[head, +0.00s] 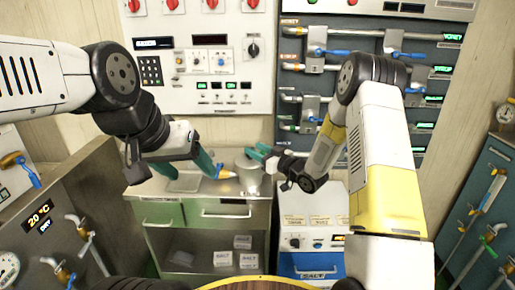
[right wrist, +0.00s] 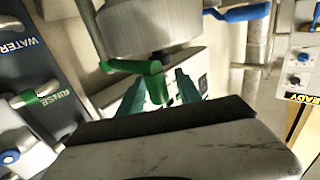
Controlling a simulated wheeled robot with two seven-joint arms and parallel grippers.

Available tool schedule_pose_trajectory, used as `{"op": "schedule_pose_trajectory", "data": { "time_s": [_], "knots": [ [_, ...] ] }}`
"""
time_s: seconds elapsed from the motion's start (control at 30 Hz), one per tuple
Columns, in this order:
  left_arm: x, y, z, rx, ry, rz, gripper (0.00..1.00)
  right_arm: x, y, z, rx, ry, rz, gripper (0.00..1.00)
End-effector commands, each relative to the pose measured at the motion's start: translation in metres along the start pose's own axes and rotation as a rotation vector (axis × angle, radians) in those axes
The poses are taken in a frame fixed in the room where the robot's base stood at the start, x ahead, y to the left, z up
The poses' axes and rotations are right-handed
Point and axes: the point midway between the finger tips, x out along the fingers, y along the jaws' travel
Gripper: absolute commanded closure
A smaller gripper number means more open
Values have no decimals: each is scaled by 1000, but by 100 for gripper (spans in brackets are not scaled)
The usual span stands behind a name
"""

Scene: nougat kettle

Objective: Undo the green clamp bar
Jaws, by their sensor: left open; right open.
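The green clamp bar (right wrist: 152,76) is a bent green handle just below a steel vessel (right wrist: 150,22) in the right wrist view. My right gripper (right wrist: 160,92) is open; its two teal fingers point at the bar, whose lower end shows between them. I cannot tell whether they touch it. In the head view my right gripper (head: 262,153) is by a small steel vessel (head: 248,178) above the counter, and its arm covers part of the wall panel. My left gripper (head: 206,164) has teal fingers and is open, left of that vessel, apart from my right gripper.
A steel counter (head: 150,186) with green drawers stands below. A blue lever (right wrist: 245,13) sits at the vessel's right. A dark wall panel with labelled handles (right wrist: 40,97) is at left in the wrist view. A left-side unit (head: 60,205) carries taps.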

Motion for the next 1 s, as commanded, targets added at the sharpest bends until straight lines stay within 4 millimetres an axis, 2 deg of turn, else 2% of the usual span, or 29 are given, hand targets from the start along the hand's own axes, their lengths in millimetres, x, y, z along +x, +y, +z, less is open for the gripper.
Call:
{"op": "schedule_pose_trajectory", "data": {
  "time_s": [0.07,0.2,0.27,0.3,1.0],
  "knots": [
    [0,0,0,0,0,0,34,0,0,0,0,0,0,59],
    [0,0,0,0,0,0,34,0,0,0,0,0,0,86],
    [0,0,0,0,0,0,34,0,0,0,0,0,0,98],
    [0,0,0,0,0,0,34,0,0,0,0,0,0,100],
    [0,0,0,0,0,0,34,0,0,0,-1,0,0,100]
  ]
}}
